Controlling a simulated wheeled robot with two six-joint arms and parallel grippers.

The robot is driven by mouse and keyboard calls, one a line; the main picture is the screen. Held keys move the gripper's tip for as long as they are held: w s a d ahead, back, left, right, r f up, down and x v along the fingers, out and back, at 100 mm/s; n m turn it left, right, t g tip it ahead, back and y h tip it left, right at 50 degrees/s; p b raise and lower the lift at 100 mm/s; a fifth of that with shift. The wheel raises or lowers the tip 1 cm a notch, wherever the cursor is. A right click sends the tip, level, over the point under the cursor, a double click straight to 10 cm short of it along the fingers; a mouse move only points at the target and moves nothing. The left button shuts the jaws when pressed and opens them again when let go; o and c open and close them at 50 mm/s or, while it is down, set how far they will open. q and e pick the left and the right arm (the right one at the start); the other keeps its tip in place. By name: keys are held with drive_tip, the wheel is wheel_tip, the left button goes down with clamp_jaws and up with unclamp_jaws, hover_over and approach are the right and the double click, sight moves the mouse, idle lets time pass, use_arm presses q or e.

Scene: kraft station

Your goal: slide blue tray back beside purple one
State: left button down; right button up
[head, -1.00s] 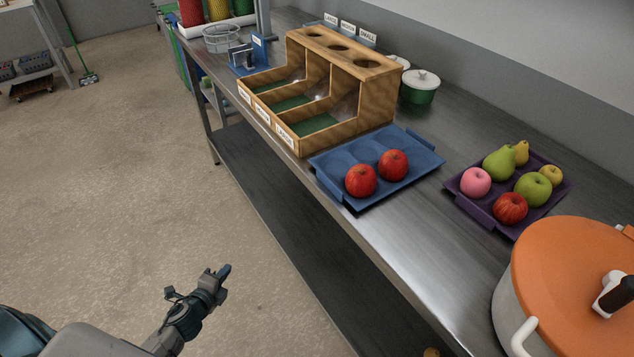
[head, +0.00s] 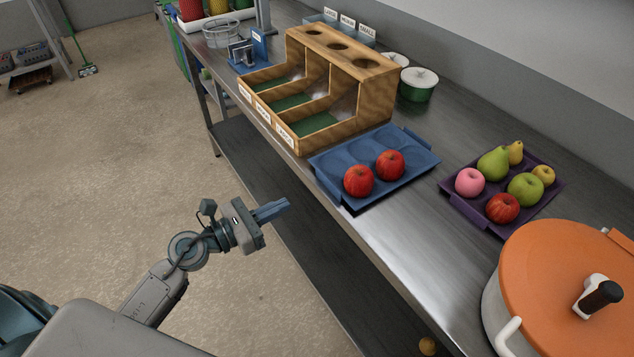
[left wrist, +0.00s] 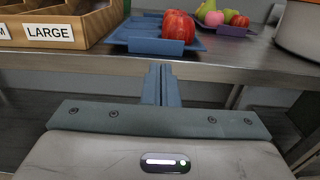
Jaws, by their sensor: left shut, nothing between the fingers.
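The blue tray (head: 402,177) lies on the steel table against the front right of the wooden sorter, with two red apples (head: 359,180) in its cups. The purple tray (head: 466,211) lies to its right across a strip of bare steel, holding several fruits. My left gripper (head: 284,206) is shut and empty, in front of the table edge and apart from the blue tray. In the left wrist view its closed fingers (left wrist: 160,84) point toward the blue tray (left wrist: 160,46), which sits beyond the edge. My right gripper is not in view.
The wooden sorter (head: 300,143) stands left of the blue tray. A large pot with an orange lid (head: 560,270) stands at the near right. Green pots (head: 418,90) stand behind. Bare steel (head: 405,235) lies in front of the trays.

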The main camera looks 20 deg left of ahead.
use_arm(q)
drive_tip(key=p, duration=0.4)
approach(341, 183)
wheel_tip(341, 183, up, 3)
drive_tip(key=w+d, duration=0.1)
drive_tip(key=w, duration=0.1)
drive_tip(key=shift+w+d+f, duration=0.25)
drive_tip(key=shift+d+f, duration=0.05)
drive_tip(key=shift+d, duration=0.1)
drive_tip(key=shift+w+d, duration=0.1)
drive_tip(key=x, duration=0.7)
drive_tip(key=shift+f, duration=0.1)
